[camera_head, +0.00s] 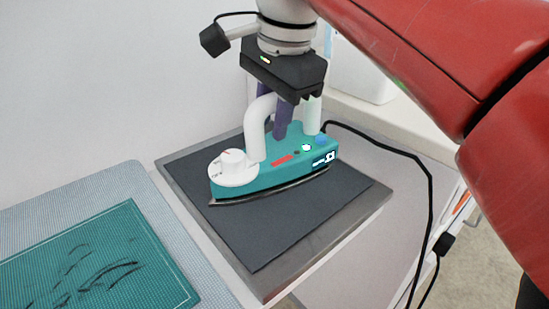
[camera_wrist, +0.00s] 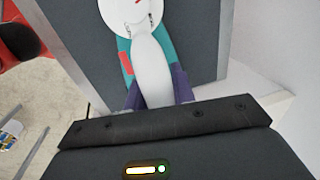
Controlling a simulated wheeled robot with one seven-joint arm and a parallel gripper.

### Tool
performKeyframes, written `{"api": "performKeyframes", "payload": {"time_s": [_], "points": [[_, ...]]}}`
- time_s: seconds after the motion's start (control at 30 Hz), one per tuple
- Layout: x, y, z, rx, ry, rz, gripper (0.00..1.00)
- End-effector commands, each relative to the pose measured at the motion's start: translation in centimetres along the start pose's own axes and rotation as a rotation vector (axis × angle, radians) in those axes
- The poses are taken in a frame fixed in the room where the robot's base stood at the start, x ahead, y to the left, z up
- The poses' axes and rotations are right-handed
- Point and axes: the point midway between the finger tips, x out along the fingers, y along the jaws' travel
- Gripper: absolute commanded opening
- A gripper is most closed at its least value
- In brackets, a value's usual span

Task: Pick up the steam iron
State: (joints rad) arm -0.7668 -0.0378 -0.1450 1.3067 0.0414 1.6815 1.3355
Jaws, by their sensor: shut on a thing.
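The steam iron (camera_head: 285,165) is teal with a white handle and a round white dial. It sits on a dark grey pad on a tray, tip to the left, and appears to rest flat. A black cord runs from its rear to the right. My gripper (camera_head: 284,118) comes down from above with its purple fingers on both sides of the white handle, shut on it. In the wrist view, the iron's white handle (camera_wrist: 151,65) lies between the purple fingers (camera_wrist: 155,88). The fingertips are partly hidden by the handle.
The grey tray (camera_head: 270,285) stands on a white surface next to a wall. A green cutting mat (camera_head: 100,265) lies on a light mat at the left. A white container (camera_head: 362,75) is behind at the right. The cord (camera_head: 428,190) hangs over the right side.

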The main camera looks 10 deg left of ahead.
Motion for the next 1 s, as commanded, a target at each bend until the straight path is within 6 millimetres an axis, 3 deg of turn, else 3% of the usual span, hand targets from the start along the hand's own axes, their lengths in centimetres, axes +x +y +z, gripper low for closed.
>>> {"api": "performKeyframes", "payload": {"time_s": [0.47, 0.87, 1.0], "points": [[-1.3, -0.3, 0.0, 0.0, 0.001, -0.006, 0.0], [-8.3, -1.7, -0.1, 0.001, 0.002, -0.007, 0.0], [-9.0, -1.9, -0.1, 0.001, 0.002, -0.006, 0.0]]}}
